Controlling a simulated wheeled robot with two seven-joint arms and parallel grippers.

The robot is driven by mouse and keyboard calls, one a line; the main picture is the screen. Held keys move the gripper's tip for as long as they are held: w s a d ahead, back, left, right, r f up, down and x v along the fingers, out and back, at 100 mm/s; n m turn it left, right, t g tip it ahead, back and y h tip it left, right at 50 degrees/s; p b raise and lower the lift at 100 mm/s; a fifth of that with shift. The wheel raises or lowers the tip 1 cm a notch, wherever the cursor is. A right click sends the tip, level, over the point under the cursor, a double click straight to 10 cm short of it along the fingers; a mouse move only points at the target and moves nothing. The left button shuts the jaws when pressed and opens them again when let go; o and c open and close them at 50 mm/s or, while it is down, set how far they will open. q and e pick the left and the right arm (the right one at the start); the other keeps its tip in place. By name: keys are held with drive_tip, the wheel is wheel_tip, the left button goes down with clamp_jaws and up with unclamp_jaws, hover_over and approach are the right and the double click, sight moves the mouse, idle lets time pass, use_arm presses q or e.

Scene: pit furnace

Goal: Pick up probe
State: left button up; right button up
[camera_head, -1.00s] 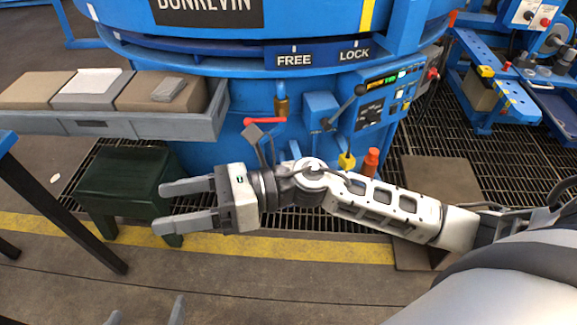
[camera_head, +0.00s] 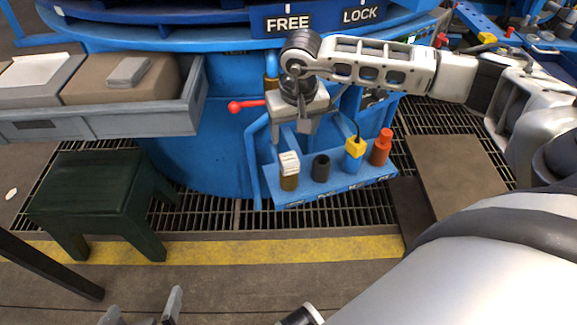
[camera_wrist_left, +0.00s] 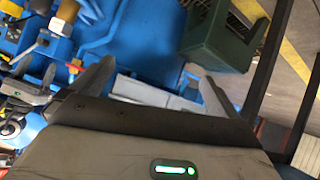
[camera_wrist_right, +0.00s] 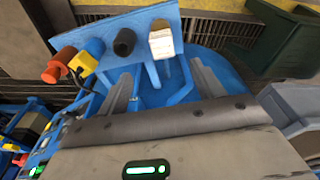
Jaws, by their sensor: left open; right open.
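A small blue rack (camera_head: 335,187) holds several upright items. From left to right they are a white-topped brown brush-like item (camera_head: 289,170), a black cylinder (camera_head: 321,167), a blue item with a yellow top and thin cable (camera_head: 354,154), and an orange-red bottle (camera_head: 381,148). The yellow-topped one looks most like the probe, but I cannot be sure. My right gripper (camera_head: 290,138) is open and empty, pointing down above the rack's left end near the brush-like item. In the right wrist view the yellow top (camera_wrist_right: 88,59) is left of the fingers. My left gripper (camera_head: 145,312) is open and empty at the bottom left.
A grey tray (camera_head: 100,122) with boxes juts out at left above a dark green stool (camera_head: 95,195). The blue furnace body stands behind the rack, with a red-knobbed lever (camera_head: 245,105) near my right gripper. Open floor lies in front.

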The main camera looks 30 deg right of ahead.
sight(289, 157)
drive_tip(key=f, duration=0.5)
drive_tip(key=w+f+b, duration=0.1)
drive_tip(key=f, duration=0.1)
drive_tip(key=shift+w+d+f, duration=0.1)
drive_tip(key=shift+f, duration=0.15)
drive_tip(key=f, duration=0.2)
drive_tip(key=w+f+b, duration=0.1)
drive_tip(key=f, duration=0.1)
drive_tip(key=shift+w+d+f, duration=0.1)
drive_tip(key=shift+w+f, duration=0.1)
drive_tip(key=shift+f, duration=0.15)
drive_tip(key=shift+f+b, duration=0.25)
drive_tip(key=shift+b, duration=0.05)
use_arm(q)
drive_tip(key=f, duration=0.2)
drive_tip(key=w+d+f, duration=0.1)
drive_tip(key=shift+s+f, duration=0.1)
drive_tip(key=shift+s, duration=0.1)
use_arm(e)
drive_tip(key=shift+w, duration=0.1)
drive_tip(key=c, duration=1.2)
